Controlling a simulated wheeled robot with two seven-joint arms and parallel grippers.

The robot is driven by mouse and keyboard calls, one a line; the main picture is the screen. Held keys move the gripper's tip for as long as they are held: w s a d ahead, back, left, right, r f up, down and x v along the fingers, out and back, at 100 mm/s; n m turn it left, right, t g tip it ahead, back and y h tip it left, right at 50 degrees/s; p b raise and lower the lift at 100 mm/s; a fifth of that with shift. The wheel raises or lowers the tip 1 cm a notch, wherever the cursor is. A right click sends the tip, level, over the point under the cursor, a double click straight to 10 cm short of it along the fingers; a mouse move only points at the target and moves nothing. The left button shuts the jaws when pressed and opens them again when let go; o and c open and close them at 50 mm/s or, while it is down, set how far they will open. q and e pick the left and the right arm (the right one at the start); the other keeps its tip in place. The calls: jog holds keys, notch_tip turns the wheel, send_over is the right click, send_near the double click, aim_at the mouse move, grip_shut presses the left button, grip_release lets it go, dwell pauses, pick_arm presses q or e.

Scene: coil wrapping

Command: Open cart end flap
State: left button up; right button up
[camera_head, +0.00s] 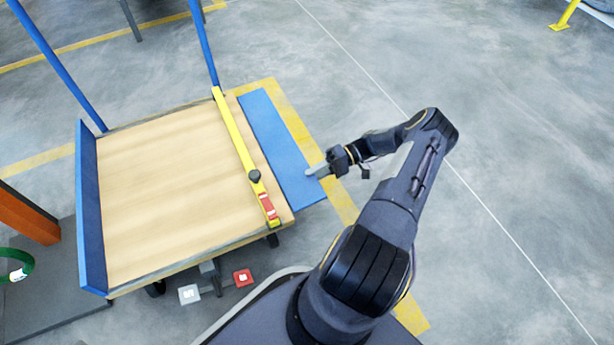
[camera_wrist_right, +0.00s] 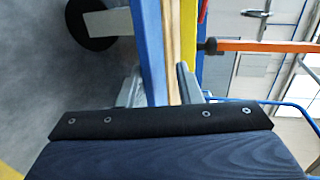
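The cart (camera_head: 165,185) has a pale wooden deck and a blue end flap (camera_head: 280,148) along its right end. The flap's broad face shows outside a yellow bar (camera_head: 235,135) with a dark knob (camera_head: 254,176); its exact angle is hard to tell. My right gripper (camera_head: 318,170) is at the flap's outer edge, close to its near corner. In the right wrist view, the fingers (camera_wrist_right: 162,90) are apart, with the blue flap (camera_wrist_right: 153,40) and wooden edge seen between them. Contact cannot be told. My left gripper is out of view.
A second blue panel (camera_head: 90,210) stands at the cart's left end, and blue posts (camera_head: 204,45) rise at the far side. Red (camera_head: 243,277) and white (camera_head: 189,293) pedals sit low at the near side. An orange beam (camera_head: 28,215) is at left. Floor to the right is clear.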

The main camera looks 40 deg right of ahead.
jog(key=shift+v, duration=2.25)
